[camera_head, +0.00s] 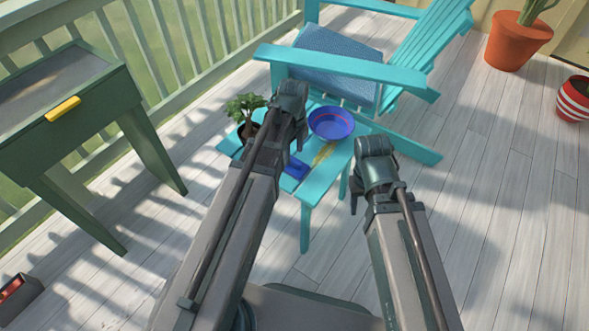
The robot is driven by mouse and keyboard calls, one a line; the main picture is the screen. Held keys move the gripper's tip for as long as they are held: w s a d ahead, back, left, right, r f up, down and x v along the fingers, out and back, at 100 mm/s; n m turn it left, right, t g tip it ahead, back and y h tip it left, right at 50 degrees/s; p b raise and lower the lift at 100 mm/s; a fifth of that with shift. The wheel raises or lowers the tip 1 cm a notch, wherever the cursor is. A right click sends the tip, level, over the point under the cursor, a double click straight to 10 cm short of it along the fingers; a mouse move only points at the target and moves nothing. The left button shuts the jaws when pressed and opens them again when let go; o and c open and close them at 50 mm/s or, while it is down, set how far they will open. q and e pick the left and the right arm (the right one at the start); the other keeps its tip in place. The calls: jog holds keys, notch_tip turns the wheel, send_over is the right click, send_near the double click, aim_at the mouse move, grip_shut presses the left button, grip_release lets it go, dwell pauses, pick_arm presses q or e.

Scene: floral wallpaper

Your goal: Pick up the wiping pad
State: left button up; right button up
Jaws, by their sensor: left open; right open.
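A small flat blue item (296,168), seemingly the wiping pad, lies on the turquoise side table (318,186) near its front left edge. Part of it is hidden by my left arm. My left gripper (292,112) is open, beyond the blue item in the picture and overlapping the table's left part; its height above the table is hard to tell. My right gripper (372,172) is open and empty, in front of the table's right side. A yellow smear (325,153) lies on the tabletop beside the pad.
A blue bowl (332,123) stands on the table, with a potted plant (244,107) at its left. A turquoise chair (415,72) is behind. A green stand (125,105) with a yellow piece (63,108) on its edge is at left.

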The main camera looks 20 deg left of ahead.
aim_at(295, 159)
pick_arm(q)
jog(key=f+b, duration=0.5)
jog(key=shift+w+f, duration=0.15)
jog(key=shift+w, duration=0.25)
grip_shut()
